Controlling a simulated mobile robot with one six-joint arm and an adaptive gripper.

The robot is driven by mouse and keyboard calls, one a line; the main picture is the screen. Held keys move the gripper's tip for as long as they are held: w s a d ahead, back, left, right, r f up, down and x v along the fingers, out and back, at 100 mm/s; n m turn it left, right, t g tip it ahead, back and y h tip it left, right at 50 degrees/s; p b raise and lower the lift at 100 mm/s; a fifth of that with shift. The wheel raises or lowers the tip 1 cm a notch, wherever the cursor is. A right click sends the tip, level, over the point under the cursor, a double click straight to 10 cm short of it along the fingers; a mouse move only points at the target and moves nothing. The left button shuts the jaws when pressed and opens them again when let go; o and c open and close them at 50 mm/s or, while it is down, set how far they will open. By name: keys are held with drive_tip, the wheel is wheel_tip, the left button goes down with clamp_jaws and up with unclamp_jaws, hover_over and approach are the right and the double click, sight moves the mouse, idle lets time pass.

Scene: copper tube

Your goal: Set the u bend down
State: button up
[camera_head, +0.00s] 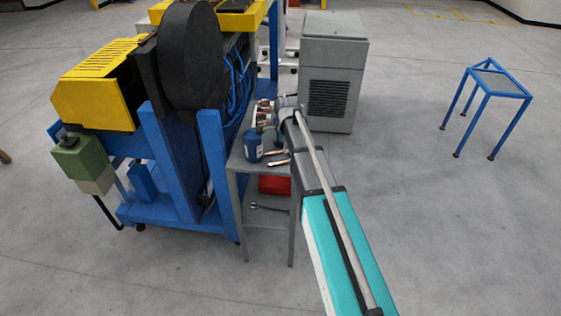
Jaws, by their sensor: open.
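Copper-coloured pieces (263,112) show at the far end of the small grey table, close beside the end of my arm. My gripper (274,120) is over the far part of the table, small and partly hidden behind my wrist. It is open. Whether it touches any copper piece cannot be told.
A blue canister (253,146) stands on the grey table (239,160). A red box (274,185) and a wrench (268,208) are on its lower shelf. A yellow and blue machine (100,90) stands left. A grey cabinet (331,65) stands behind.

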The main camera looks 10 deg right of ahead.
drive_tip(key=b, duration=0.4)
hover_over(282, 161)
drive_tip(key=shift+s+d+f, duration=0.1)
drive_tip(key=shift+s+f, duration=0.1)
drive_tip(key=shift+f, duration=0.9)
drive_tip(key=shift+s+f, duration=0.15)
drive_tip(key=shift+f, duration=0.9)
drive_tip(key=shift+f, duration=0.1)
drive_tip(key=shift+w+f+b, duration=0.2)
drive_tip(key=shift+f+b, duration=1.05)
drive_tip(key=shift+w+f+b, duration=0.15)
drive_tip(key=shift+f+b, duration=1.05)
drive_tip(key=shift+f, duration=0.05)
clamp_jaws()
